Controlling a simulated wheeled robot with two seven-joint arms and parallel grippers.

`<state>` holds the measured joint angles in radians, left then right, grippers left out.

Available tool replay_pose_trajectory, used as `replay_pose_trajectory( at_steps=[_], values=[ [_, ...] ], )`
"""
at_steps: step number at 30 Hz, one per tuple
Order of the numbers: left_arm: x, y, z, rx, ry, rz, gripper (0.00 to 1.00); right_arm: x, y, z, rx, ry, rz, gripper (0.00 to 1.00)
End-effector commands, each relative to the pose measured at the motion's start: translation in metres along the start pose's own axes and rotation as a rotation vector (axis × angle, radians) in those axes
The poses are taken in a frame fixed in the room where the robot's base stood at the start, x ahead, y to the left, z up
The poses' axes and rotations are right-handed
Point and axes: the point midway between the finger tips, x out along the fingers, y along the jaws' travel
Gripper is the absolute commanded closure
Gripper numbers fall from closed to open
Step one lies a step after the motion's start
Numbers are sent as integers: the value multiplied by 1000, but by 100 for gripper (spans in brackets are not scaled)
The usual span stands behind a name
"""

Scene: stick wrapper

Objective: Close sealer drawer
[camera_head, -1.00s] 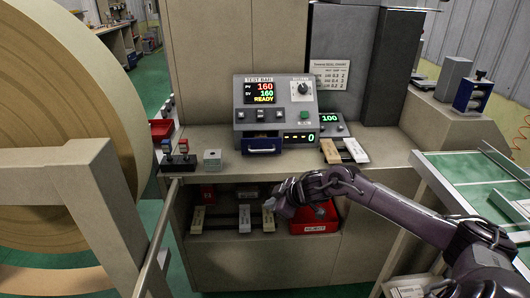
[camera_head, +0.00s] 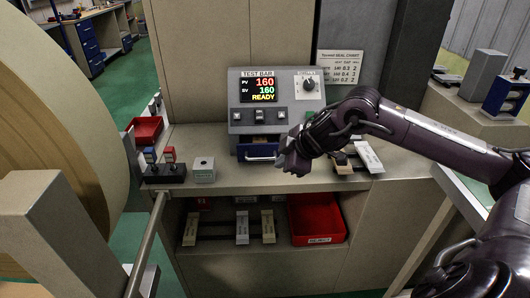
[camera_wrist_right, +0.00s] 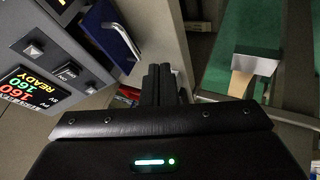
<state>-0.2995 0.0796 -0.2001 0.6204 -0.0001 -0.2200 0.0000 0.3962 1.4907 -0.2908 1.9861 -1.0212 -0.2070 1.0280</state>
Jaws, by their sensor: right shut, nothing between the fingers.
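The sealer (camera_head: 276,100) is a grey box on the bench, with a lit screen reading 160 and READY. Its blue drawer (camera_head: 258,152), with a pale bar handle, sits low on the front and stands out from the body, with a gap above its front. My right gripper (camera_head: 287,162) is shut and empty, just right of the drawer front. In the right wrist view, the blue drawer (camera_wrist_right: 108,36) juts from the panel, up and left of the closed fingers (camera_wrist_right: 160,82). Contact between them cannot be told. My left gripper is out of view.
A small grey block (camera_head: 204,170) and a black switch base (camera_head: 164,173) stand left of the sealer. Pale bars (camera_head: 368,157) lie on the bench to the right. A red bin (camera_head: 318,218) is on the shelf below. A large roll (camera_head: 60,140) fills the left.

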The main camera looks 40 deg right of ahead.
Motion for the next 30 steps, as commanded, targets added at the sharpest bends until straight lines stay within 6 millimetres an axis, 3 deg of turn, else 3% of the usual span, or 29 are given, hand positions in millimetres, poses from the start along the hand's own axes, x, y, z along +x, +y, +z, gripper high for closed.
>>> replay_pose_trajectory(
  at_steps=[8,19,24,30],
  values=[
    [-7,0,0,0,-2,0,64,24,-1,-2,4,4,-4,100],
    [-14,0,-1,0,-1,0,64,103,-1,-1,3,1,-4,100],
    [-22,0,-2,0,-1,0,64,108,26,-4,2,0,2,100],
    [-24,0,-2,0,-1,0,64,113,36,-4,0,0,1,100]
  ],
)
